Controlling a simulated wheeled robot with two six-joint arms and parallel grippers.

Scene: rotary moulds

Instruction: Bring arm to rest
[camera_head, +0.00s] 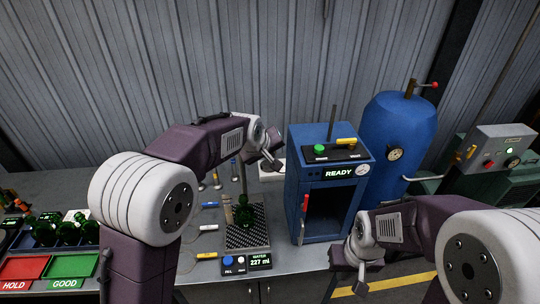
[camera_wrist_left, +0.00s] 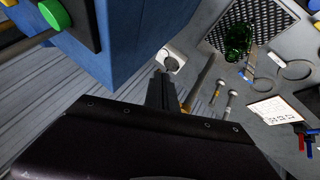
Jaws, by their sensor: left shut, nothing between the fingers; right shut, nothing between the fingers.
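My left arm (camera_head: 200,143) reaches in from the left, and its gripper (camera_head: 274,160) hangs over the bench just left of the blue cabinet. It is shut and empty, and its closed fingers (camera_wrist_left: 162,90) show in the left wrist view, apart from the things on the bench. My right arm (camera_head: 425,222) comes in from the right. Its gripper (camera_head: 361,283) is low at the front right of the blue cabinet, shut with nothing in it.
A blue cabinet (camera_head: 303,165) reading READY has an open front. A blue tank (camera_head: 400,125) stands behind it. A green bottle (camera_head: 244,214) stands on a perforated plate beside a display (camera_head: 259,262). Red (camera_head: 22,268) and green (camera_head: 71,265) trays lie at the left.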

